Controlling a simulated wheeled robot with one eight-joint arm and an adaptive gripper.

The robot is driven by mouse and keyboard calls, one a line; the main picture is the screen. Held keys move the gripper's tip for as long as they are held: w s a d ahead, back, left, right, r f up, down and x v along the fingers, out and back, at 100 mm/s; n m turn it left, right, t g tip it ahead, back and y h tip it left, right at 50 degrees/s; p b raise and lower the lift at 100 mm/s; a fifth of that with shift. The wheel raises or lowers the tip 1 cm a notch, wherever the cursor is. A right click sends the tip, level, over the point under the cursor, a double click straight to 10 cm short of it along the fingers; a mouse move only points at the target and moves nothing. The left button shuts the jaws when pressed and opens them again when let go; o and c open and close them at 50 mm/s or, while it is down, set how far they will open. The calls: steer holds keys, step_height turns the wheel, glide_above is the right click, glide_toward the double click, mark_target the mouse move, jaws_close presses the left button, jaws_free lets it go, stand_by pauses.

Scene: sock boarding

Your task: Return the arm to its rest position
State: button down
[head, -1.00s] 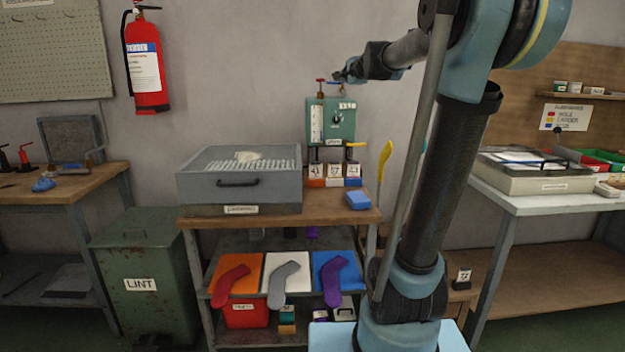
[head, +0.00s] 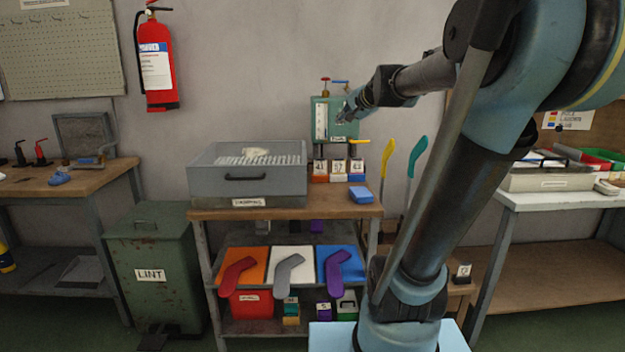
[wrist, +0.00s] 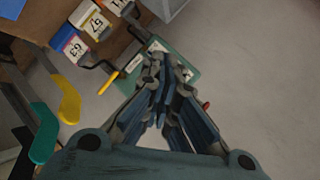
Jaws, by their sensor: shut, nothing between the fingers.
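My gripper (head: 349,112) is in the air in front of the green wall box (head: 322,120) with the red and blue valve handles, and hides part of its face. In the wrist view my gripper (wrist: 165,65) has its fingertips together with nothing between them, over the green box (wrist: 185,72). My arm reaches up from its base at the right and bends left toward the box.
A yellow board (head: 388,155) and a teal board (head: 418,153) stand upright near my arm. Red, grey and purple sock shapes lie on the lower shelf.

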steer(key=s+d+f+n+g+h, duration=0.1)
steer(key=s+d+f+n+g, duration=0.2)
steer(key=s+f, duration=0.7)
steer(key=s+d+f+n+g+h, duration=0.2)
steer(key=s+f+n+g, duration=0.1)
steer(key=s+f, duration=0.8)
steer(key=s+d+f+n+g+h, duration=0.2)
steer(key=s+d+f, duration=0.1)
steer(key=s+f, duration=0.7)
steer(key=s, duration=0.2)
steer(key=shift+s+d+f+n+g, duration=0.3)
steer(key=shift+f+n+g, duration=0.1)
